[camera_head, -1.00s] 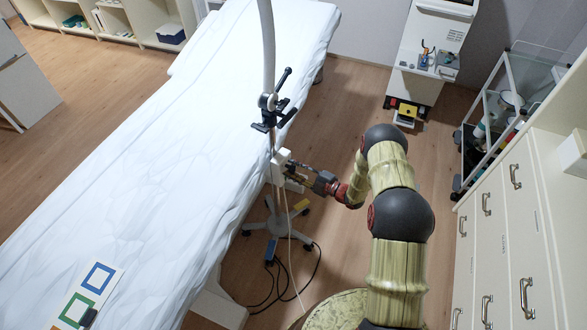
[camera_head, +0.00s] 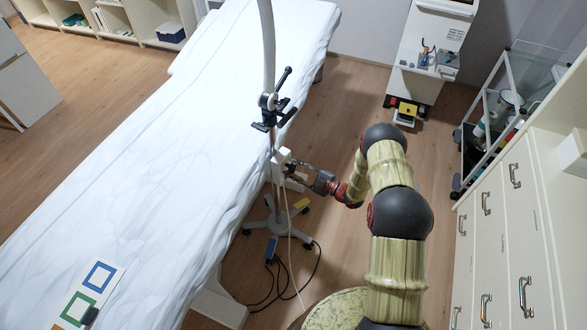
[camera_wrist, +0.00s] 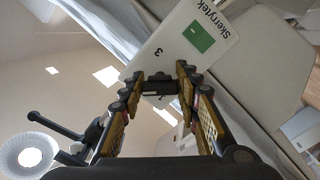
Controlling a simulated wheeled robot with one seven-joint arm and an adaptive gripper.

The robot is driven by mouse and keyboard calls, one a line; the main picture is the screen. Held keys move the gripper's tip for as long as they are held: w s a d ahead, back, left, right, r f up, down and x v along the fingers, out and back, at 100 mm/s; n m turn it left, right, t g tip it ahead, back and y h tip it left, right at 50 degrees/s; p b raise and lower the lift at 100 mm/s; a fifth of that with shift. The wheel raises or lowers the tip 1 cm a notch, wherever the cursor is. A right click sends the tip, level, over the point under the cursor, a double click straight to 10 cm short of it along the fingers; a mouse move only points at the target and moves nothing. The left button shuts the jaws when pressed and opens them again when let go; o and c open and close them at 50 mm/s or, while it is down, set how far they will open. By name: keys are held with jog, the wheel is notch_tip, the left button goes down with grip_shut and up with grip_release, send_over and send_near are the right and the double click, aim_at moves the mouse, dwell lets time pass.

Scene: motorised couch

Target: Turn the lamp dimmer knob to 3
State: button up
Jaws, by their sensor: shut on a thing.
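The lamp dimmer box (camera_head: 281,163) is a white box on the lamp pole beside the couch. In the wrist view its face (camera_wrist: 185,45) shows a green rectangle, the word "Skerrytek" and the number 3. The dark dimmer knob (camera_wrist: 159,86) sits on this face between my fingertips. My gripper (camera_head: 290,171) reaches the box from the right; in the wrist view my gripper (camera_wrist: 158,82) is shut on the knob, a finger on each side. The fingers hide part of the knob and other markings, so I cannot read its setting.
The white-sheeted couch (camera_head: 200,120) lies left of the pole. A black clamp with a lever (camera_head: 275,105) is above the box. The wheeled lamp base (camera_head: 275,222) and cables (camera_head: 290,280) are below. Drawers (camera_head: 490,250) stand at right; the floor between is partly free.

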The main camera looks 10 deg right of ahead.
jog(key=shift+f, duration=0.1)
jog(key=o, duration=1.1)
jog(key=shift+o, duration=0.5)
jog(key=v, duration=1.2)
